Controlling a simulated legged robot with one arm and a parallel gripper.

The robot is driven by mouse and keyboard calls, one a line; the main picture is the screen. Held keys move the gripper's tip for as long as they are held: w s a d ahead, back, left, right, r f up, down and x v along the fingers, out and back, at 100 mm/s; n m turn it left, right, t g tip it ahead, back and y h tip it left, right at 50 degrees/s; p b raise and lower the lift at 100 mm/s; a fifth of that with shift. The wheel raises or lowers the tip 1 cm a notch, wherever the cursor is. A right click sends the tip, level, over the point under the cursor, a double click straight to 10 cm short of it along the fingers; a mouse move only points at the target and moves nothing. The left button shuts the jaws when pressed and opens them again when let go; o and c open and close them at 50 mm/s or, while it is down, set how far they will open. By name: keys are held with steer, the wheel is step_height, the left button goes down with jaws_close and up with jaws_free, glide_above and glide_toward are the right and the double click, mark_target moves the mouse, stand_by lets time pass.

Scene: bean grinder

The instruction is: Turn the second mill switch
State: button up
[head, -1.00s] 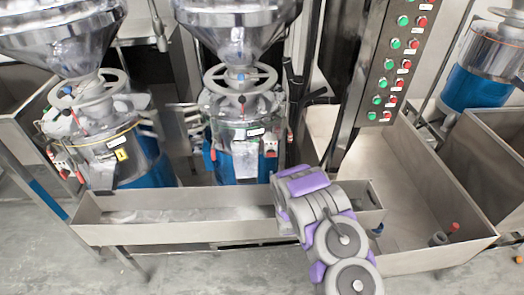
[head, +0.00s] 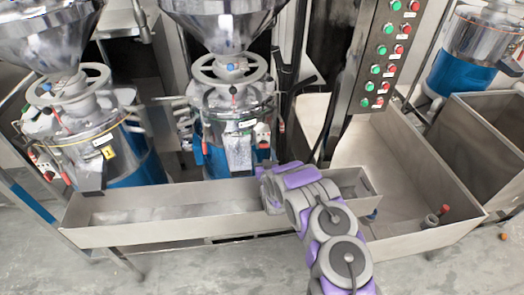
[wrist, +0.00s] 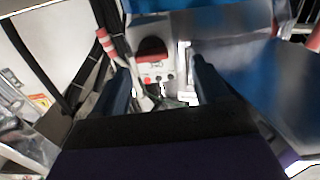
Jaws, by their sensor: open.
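The second mill (head: 221,112), with a steel hopper and blue base, stands in the middle of the head view. Its switch (head: 263,141) is a small red spot on a pale box at the mill's lower right side. In the head view my arm's end hides the fingertips.
A long metal trough (head: 160,213) runs in front of the mills, under my arm. Another mill (head: 85,130) stands at left. A button panel (head: 379,60) rises right of the second mill. A red-tipped lever (wrist: 105,42) and dark cables flank the switch in the wrist view.

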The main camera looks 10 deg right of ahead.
mark_target(264, 147)
steer(key=w, duration=0.1)
steer(key=w+d, duration=0.1)
steer(key=w, duration=0.1)
steer(key=shift+d+f+b, duration=0.1)
steer(key=shift+d+b, duration=0.2)
steer(key=shift+d, duration=0.05)
steer(key=shift+w+d, duration=0.1)
steer(key=shift+w, duration=0.5)
steer(key=shift+w+a, duration=0.2)
steer(key=shift+a, duration=0.5)
steer(key=shift+d, duration=0.55)
steer(key=c, duration=0.5)
steer(key=shift+a, duration=0.25)
steer(key=c, duration=0.6)
